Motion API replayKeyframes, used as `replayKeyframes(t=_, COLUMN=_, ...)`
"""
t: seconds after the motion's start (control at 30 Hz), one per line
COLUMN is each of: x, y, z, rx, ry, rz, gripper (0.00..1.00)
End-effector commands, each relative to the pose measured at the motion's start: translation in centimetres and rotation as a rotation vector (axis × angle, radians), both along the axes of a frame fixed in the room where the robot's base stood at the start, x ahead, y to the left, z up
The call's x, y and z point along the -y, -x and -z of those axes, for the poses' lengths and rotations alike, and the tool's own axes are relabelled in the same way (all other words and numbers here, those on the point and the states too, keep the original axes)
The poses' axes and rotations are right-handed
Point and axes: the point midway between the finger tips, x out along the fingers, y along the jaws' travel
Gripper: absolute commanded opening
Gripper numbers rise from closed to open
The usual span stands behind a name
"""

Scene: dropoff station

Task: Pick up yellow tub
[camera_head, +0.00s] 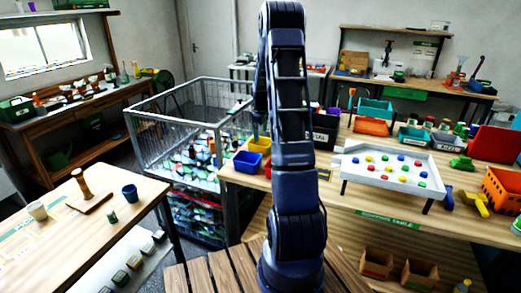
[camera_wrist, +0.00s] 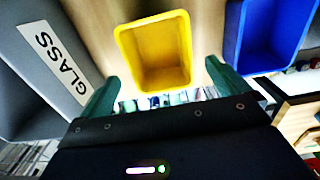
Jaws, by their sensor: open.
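The yellow tub (camera_head: 260,145) stands near the left end of the long wooden table, behind a blue tub (camera_head: 247,163). In the wrist view the yellow tub (camera_wrist: 156,52) is open-topped and appears empty, with the blue tub (camera_wrist: 268,35) to its right. My gripper (camera_wrist: 162,73) is open, with its dark green fingers apart on either side of the yellow tub's lower part in that picture. Whether the fingers touch the tub or are still above it, I cannot tell. In the head view my arm hides part of the area around the tub.
A grey bin marked GLASS (camera_wrist: 45,60) stands close on the left in the wrist view. In the head view, a wire cage of bottles (camera_head: 180,125) adjoins the table's left end. A white tray with coloured pieces (camera_head: 394,165) stands to the right.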

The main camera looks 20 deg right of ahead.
Motion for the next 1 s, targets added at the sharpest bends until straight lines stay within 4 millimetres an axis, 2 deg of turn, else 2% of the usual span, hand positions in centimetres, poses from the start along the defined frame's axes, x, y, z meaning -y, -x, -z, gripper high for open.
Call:
replayKeyframes(t=0.2, x=0.0, y=0.1, z=3.2, rx=-0.004, ry=-0.001, rz=0.001, gripper=1.00)
replayKeyframes(t=0.47, x=0.0, y=-0.1, z=4.8, rx=-0.002, ry=-0.001, rz=0.001, gripper=1.00)
replayKeyframes(t=0.73, x=-0.1, y=-0.4, z=8.3, rx=-0.002, ry=-0.001, rz=0.000, gripper=1.00)
replayKeyframes(t=1.0, x=0.0, y=-0.4, z=9.0, rx=0.000, ry=0.000, rz=0.001, gripper=1.00)
